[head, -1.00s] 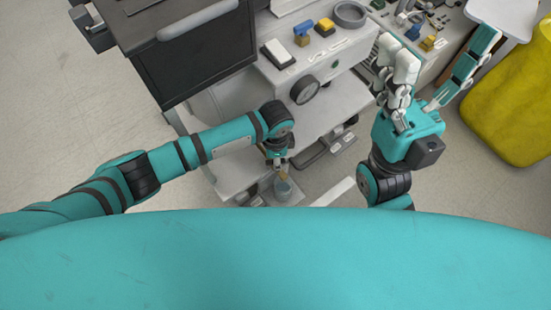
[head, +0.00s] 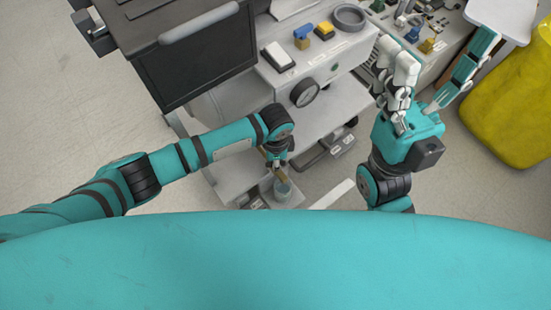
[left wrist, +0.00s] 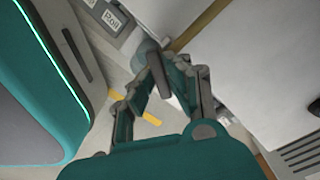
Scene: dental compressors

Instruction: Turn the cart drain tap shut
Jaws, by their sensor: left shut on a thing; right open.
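In the left wrist view, my left gripper (left wrist: 160,80) is shut on a dark grey tap handle (left wrist: 158,75), which stands between the two fingertips. In the head view, my left gripper (head: 277,165) reaches down beside the front of the white cart (head: 320,62). A small tan part shows at its tips, just above a small greyish cup (head: 282,190). The tap body is mostly hidden by the gripper, and I cannot tell how far the handle is turned. My right gripper (head: 437,48) is open and empty, raised at the right.
A round gauge (head: 304,92) sits on the cart front near my left wrist. A yellow bag or bin (head: 512,105) stands at the far right. Floor at the left is clear.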

